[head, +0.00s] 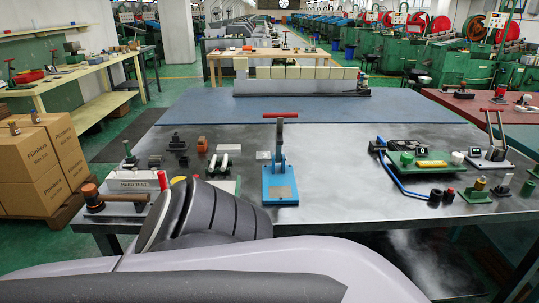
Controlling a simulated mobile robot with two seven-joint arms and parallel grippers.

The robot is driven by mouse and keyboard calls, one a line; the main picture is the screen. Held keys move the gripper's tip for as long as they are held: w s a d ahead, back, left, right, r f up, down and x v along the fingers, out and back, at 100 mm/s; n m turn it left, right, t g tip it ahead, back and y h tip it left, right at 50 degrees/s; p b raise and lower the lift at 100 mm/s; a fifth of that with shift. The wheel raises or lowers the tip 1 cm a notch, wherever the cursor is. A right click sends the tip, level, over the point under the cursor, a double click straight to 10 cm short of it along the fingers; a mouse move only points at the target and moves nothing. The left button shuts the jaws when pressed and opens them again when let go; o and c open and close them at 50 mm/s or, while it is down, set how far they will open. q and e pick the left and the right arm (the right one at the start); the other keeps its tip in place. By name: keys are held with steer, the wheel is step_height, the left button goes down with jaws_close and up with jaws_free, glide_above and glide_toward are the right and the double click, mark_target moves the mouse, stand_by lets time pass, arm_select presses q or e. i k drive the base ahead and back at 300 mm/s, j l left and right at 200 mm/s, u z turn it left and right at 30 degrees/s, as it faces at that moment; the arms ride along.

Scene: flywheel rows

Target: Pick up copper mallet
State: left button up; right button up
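A mallet with a copper-brown head (92,197) lies at the near left corner of the steel workbench (345,205). Its handle reaches right, in front of a white block with dark lettering (135,181). Nothing is holding the mallet. A dark, ribbed part of my own arm stands to the right of it, over the bench's front edge. Neither of my grippers is in view.
Small parts crowd the left side; a green board (419,160) and a blue hose (396,179) lie right. Cardboard boxes (33,160) are stacked left of the bench. The blue mat (300,110) is mostly clear.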

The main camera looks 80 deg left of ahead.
mark_target(93, 198)
steer(key=u, duration=3.65)
